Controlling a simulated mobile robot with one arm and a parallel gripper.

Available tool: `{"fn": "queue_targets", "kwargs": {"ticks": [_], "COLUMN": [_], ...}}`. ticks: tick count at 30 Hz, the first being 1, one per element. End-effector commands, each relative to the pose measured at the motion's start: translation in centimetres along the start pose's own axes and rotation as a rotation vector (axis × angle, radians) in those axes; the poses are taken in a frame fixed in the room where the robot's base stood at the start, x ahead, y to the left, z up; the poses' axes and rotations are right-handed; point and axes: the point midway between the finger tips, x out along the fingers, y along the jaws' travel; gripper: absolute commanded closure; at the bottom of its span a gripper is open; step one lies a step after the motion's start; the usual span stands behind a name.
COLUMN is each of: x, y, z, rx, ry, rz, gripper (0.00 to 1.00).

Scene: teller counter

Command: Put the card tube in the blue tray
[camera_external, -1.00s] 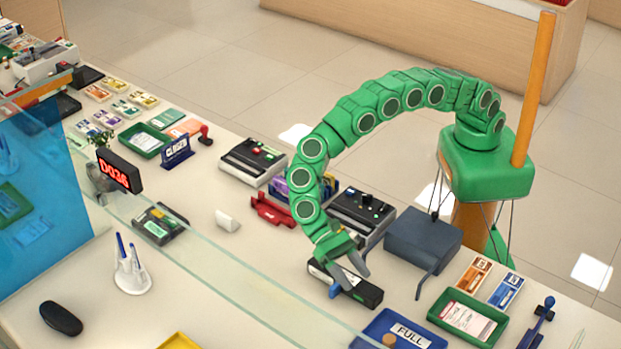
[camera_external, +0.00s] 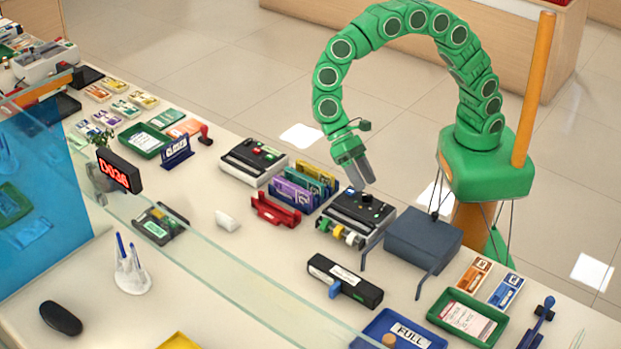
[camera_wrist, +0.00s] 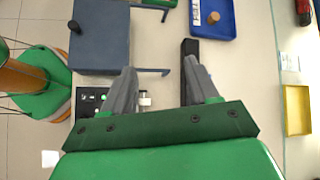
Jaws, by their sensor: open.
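The blue tray (camera_external: 368,337) lies at the bottom of the outside view, with a white FULL label (camera_external: 410,335) in it. The tray also shows at the top of the wrist view (camera_wrist: 225,30). A small tan round piece (camera_external: 389,341), which looks like the card tube, is inside the tray, also seen in the wrist view (camera_wrist: 213,17). I cannot be sure of its full shape. My gripper (camera_external: 363,184) is raised above the black device with knobs (camera_external: 360,208), pointing down. In the wrist view my gripper (camera_wrist: 160,66) has its fingers apart with nothing held between them.
A long black device with a blue lever (camera_external: 345,281) lies on the counter left of the blue tray. A dark grey box with legs (camera_external: 423,238) stands behind the tray. A green tray (camera_external: 468,316) lies to its right. A glass screen edge (camera_external: 220,273) runs along the counter.

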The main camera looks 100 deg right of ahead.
Motion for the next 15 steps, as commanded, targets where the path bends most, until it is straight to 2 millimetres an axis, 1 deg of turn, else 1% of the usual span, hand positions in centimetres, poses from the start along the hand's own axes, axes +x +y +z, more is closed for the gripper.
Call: {"fn": "queue_targets", "kwargs": {"ticks": [1,6,11,15], "x": [-1.0,-3.5,-5.7,-7.3], "y": [1.1,4.7,8.3,11.7], "z": [0.6,1.9,3.2,4.3], "rx": [-0.015,-0.072,-0.122,-0.162], "ry": [0.016,0.070,0.119,0.161], "rz": [0.006,0.038,0.073,0.107], "gripper": [0.41,0.41,0.41,0.41]}}
